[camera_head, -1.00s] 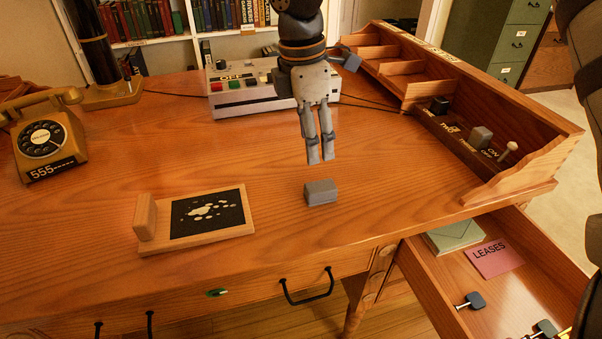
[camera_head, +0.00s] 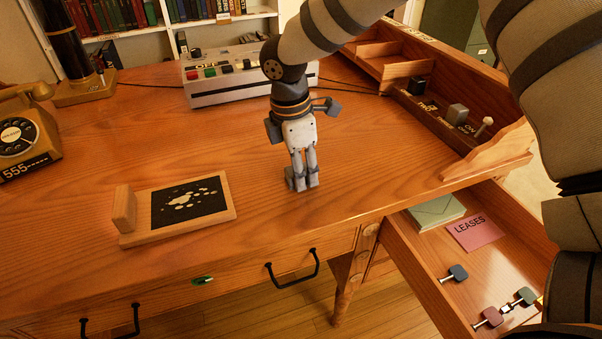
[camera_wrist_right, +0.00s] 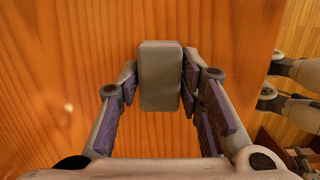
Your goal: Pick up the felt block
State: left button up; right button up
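The felt block is a small grey block on the desk (camera_head: 215,255) near its front edge. In the head view it is mostly hidden behind my right gripper's fingers, with a bit showing at their left (camera_head: 290,181). My right gripper (camera_head: 306,186) points down at it, fingertips close to the desk top. In the right wrist view the felt block (camera_wrist_right: 160,75) lies between the two fingers (camera_wrist_right: 160,88), one at each long side, with little or no gap showing. The fingers look open around it. My left gripper is not in view.
A wooden board with a black pad (camera_head: 140,237) lies to the left. A grey button console (camera_head: 222,86) stands behind my right gripper. A wooden organiser (camera_head: 480,155) runs along the right. An open drawer (camera_head: 430,285) with a pink LEASES card (camera_head: 474,232) juts out in front.

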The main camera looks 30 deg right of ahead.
aim_at(304, 170)
jog(key=c, duration=0.5)
jog(key=shift+r, duration=0.1)
jog(key=r, duration=0.3)
jog(key=r+p, duration=0.1)
jog(key=shift+s+a+r, duration=0.15)
jog(key=shift+s+r, duration=0.2)
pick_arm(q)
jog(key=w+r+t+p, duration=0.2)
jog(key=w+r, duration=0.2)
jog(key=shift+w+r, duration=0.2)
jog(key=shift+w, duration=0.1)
pick_arm(e)
jog(key=s+a+r, duration=0.1)
jog(key=s+r, duration=0.1)
jog(key=s, duration=0.2)
jog(key=s+a+r, duration=0.2)
jog(key=s+r, duration=0.1)
jog(key=s, duration=0.1)
jog(key=s+a+r, duration=0.1)
jog(key=s+r, duration=0.2)
jog(key=s, duration=0.1)
jog(key=shift+s+a, duration=0.15)
jog(key=shift+s, duration=0.1)
